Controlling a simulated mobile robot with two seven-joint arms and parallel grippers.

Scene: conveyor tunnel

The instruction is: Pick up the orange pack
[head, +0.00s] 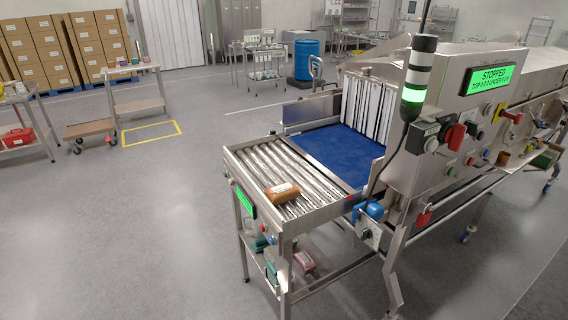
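An orange-brown pack (282,191) with a pale label lies on the metal roller table (245,153), near its front left edge. Nothing touches it from above. Neither of my grippers shows in the head view.
Behind the rollers, a blue belt (330,147) runs under white strip curtains into a steel machine (440,130) with a green "STOPPED" display. A shelf under the rollers holds a reddish pack (304,261) and green items. The grey floor (130,230) at left is clear. Trolleys stand farther back.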

